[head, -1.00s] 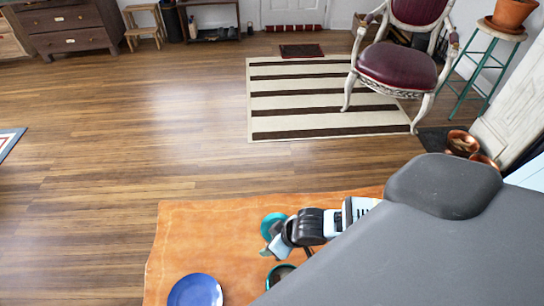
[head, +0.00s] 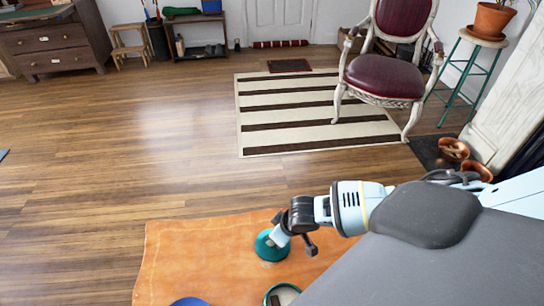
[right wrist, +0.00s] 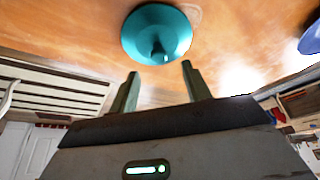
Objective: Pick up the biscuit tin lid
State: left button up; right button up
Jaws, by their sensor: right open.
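The teal round lid (head: 265,250) lies on the orange rug, partly covered by my right gripper (head: 274,240) in the head view. In the right wrist view the lid (right wrist: 150,28) is a teal disc with a small knob facing me. My right gripper (right wrist: 160,72) is open there, its two fingers spread apart just short of the lid, with the knob roughly between their lines. Nothing is between the fingers. A round teal-rimmed tin (head: 270,294) with a pale inside stands near the bottom edge, cut off. My left gripper is not in view.
A blue plate (head: 189,301) shows at the bottom edge, on the orange rug (head: 190,250). Wooden floor is clear to the left and beyond. A striped rug (head: 290,115), a red armchair (head: 384,75) and copper pots (head: 453,149) are farther off.

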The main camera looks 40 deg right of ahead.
jog(key=b+x, duration=0.1)
jog(key=x, duration=0.3)
jog(key=shift+s+f, duration=0.1)
jog(key=shift+f, duration=0.5)
jog(key=shift+c, duration=1)
jog(key=c, duration=0.7)
grip_shut()
notch_tip(320, 180, up, 10)
jog(key=p, duration=0.2)
